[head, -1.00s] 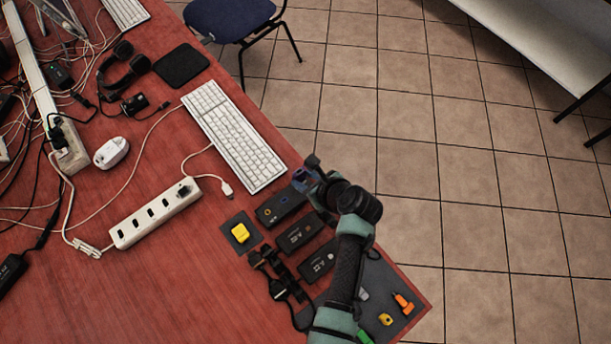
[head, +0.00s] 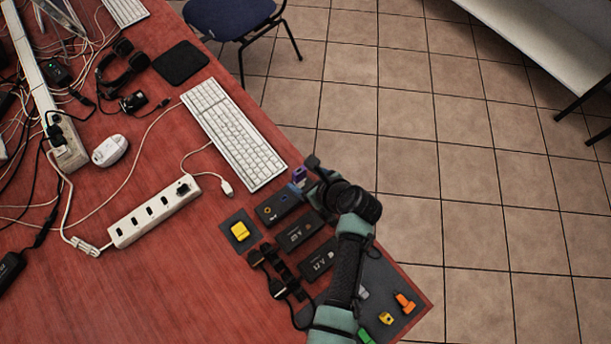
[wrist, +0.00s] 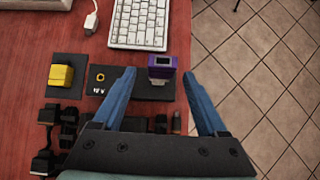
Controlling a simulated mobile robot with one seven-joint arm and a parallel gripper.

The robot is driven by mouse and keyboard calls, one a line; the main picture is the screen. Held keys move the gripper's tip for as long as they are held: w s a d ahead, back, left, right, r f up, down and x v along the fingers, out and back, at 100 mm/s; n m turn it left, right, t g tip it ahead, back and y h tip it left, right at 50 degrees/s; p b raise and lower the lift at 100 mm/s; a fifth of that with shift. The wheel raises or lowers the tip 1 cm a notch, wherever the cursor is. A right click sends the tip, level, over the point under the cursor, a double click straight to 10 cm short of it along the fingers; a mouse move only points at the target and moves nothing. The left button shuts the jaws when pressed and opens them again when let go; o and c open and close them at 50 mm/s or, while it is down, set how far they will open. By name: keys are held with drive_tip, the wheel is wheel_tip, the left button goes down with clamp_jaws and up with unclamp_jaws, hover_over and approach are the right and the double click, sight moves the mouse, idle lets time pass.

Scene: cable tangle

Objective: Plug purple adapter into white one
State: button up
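The purple adapter (head: 299,176) stands at the far right end of a black box near the table's right edge. It also shows in the wrist view (wrist: 162,66), with a dark socket on its top. My gripper (wrist: 160,76) is open. Its two blue fingers are spread to either side of the purple adapter with clear gaps, and nothing is held. In the head view my wrist hides most of the fingers. A white adapter (head: 226,188) on a white cable lies on the red table left of the keyboard. It also shows at the wrist view's top left (wrist: 91,22).
A white keyboard (head: 233,135) lies just beyond the purple adapter. A white power strip (head: 154,212) is at left. A yellow block (head: 239,231) on a dark pad and several black boxes (head: 300,230) crowd the near side. Red table (head: 170,290) is clear at lower left.

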drive_tip(key=shift+r, duration=0.15)
drive_tip(key=v, duration=1.3)
drive_tip(key=w+d+r+n+t+h, duration=0.1)
drive_tip(key=w+r+n+t+h, duration=0.15)
drive_tip(key=w+r+n, duration=0.65)
drive_tip(key=w+d+r+n+t+h, duration=0.15)
drive_tip(key=w+r+t, duration=0.3)
drive_tip(key=r, duration=0.85)
drive_tip(key=w+a+r+n+t, duration=0.1)
drive_tip(key=a+r+n+t, duration=0.2)
drive_tip(key=r, duration=0.7)
drive_tip(key=w+r+n+t, duration=0.1)
drive_tip(key=r+n+t, duration=0.1)
drive_tip(key=r+n, duration=0.5)
drive_tip(key=s+a+r+n+t, duration=0.2)
drive_tip(key=s+r+t, duration=0.1)
drive_tip(key=r, duration=0.6)
drive_tip(key=s+a+r+n+t, duration=0.2)
drive_tip(key=s+r, duration=0.4)
drive_tip(key=r, duration=0.3)
drive_tip(key=s+a+r+n+t, duration=0.2)
drive_tip(key=s+r+n+t, duration=0.1)
drive_tip(key=r, duration=0.6)
drive_tip(key=shift+s+n+t+h+p, duration=0.35)
drive_tip(key=shift+s+n, duration=0.3)
drive_tip(key=shift+s, duration=0.25)
